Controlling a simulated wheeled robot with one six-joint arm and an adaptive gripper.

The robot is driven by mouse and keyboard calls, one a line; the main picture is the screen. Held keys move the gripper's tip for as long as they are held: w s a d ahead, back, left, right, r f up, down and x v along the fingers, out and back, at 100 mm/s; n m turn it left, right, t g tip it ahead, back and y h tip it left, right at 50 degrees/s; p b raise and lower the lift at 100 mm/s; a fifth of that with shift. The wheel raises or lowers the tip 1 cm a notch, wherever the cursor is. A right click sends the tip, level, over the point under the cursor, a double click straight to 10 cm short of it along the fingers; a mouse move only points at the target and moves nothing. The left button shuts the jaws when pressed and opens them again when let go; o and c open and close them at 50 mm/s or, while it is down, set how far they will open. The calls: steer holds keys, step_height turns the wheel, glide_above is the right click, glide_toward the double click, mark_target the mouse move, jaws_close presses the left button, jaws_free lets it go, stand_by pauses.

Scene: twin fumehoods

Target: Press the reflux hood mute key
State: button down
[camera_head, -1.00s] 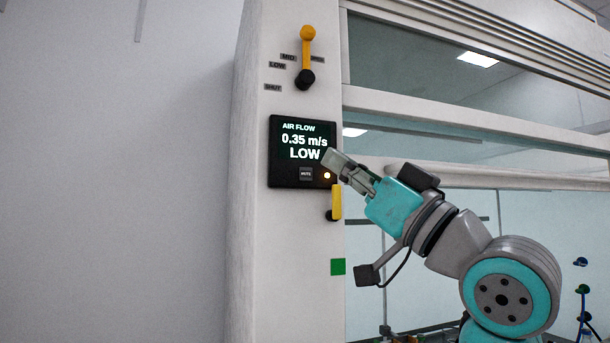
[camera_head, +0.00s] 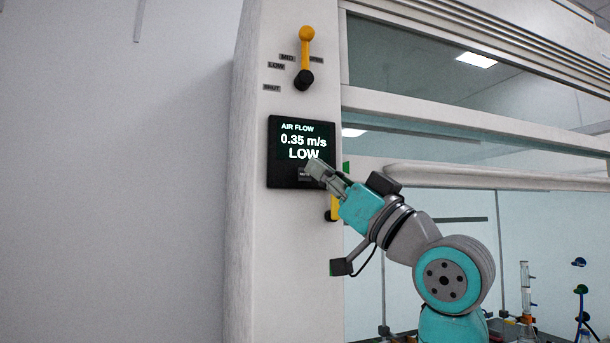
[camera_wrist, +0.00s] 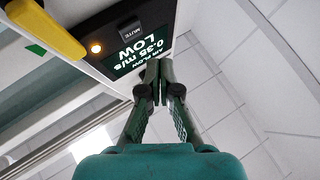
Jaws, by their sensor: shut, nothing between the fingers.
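The airflow panel (camera_head: 300,135) is a black display on the white hood post, reading AIR FLOW 0.35 m/s LOW. The mute key (camera_head: 304,175) is a small dark square low on the panel, partly hidden behind my gripper (camera_head: 315,168) in the head view. I cannot tell whether the tips touch the panel.
A yellow handle (camera_head: 335,207) sits just below the panel, close to my gripper. A yellow lever (camera_head: 306,58) with position labels is above the panel. The sash rail (camera_head: 480,174) runs to the right. Glassware (camera_head: 526,290) stands inside the hood. The left wall side is clear.

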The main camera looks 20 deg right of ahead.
steer(key=shift+w, duration=1.25)
steer(key=shift+w, duration=0.2)
stand_by(0.5)
steer(key=shift+w, duration=0.2)
steer(key=shift+w, duration=0.35)
stand_by(0.7)
steer(key=shift+s, duration=0.75)
steer(key=shift+s, duration=0.1)
steer(key=shift+s, duration=2.4)
steer(key=shift+f, duration=0.1)
